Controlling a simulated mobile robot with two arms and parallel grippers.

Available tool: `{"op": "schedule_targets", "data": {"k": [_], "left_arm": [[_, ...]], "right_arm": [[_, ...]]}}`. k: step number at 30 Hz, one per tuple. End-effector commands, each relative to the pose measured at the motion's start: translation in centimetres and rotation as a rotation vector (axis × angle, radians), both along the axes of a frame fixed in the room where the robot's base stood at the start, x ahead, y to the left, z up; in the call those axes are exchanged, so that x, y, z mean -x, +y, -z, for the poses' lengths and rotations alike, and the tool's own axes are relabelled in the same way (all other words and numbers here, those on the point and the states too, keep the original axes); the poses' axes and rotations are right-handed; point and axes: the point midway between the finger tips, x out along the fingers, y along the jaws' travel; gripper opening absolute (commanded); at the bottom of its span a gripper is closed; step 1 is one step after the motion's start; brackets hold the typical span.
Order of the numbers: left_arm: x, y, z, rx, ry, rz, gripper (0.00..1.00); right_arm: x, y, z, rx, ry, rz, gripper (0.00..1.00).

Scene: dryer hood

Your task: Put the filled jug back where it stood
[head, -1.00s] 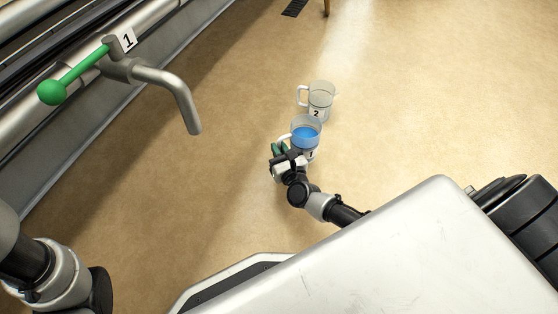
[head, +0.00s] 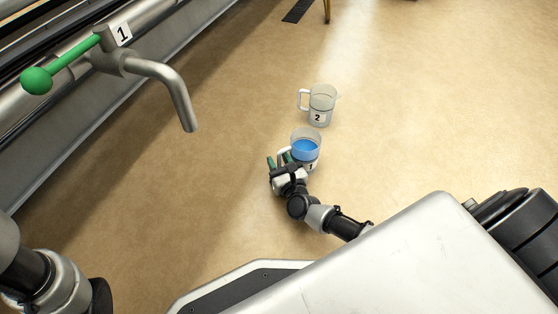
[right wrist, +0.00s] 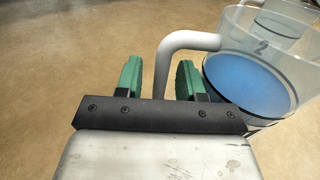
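Jug 1 (head: 306,150), clear with a white handle and a "1" label, holds blue liquid. It looks upright, apparently on the floor. In the right wrist view jug 1 (right wrist: 245,85) is at the right. My right gripper (head: 279,160) is at its handle side. In the right wrist view the right gripper (right wrist: 158,80) has its green fingers apart, with the white handle (right wrist: 165,62) between them, nearer the right finger and with a gap on the left. My left arm shows at lower left, its gripper out of view.
Jug 2 (head: 321,106), clear and labelled "2", stands just beyond jug 1. A metal tap (head: 165,75) with a green lever (head: 38,80) and a "1" tag projects from the metal rail at upper left. The tan floor (head: 430,110) is clear to the right.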

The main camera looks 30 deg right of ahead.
Motion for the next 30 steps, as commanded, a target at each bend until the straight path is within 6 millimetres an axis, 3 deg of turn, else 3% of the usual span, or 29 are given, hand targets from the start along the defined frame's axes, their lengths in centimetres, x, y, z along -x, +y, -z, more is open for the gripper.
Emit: {"op": "schedule_targets", "data": {"k": [11, 24, 30], "left_arm": [[0.0, 0.0, -0.5, -0.001, -0.001, 0.000, 0.00], [-0.2, -0.1, -4.2, -0.002, 0.004, -0.001, 0.00], [-0.2, -0.1, -4.9, -0.002, 0.003, -0.002, 0.00]], "right_arm": [[0.6, 0.0, -0.4, 0.000, 0.003, 0.000, 0.38], [9.4, 0.8, -0.6, 0.001, 0.005, -0.002, 0.38], [11.6, 0.9, -0.4, 0.001, 0.002, 0.000, 0.38]]}}
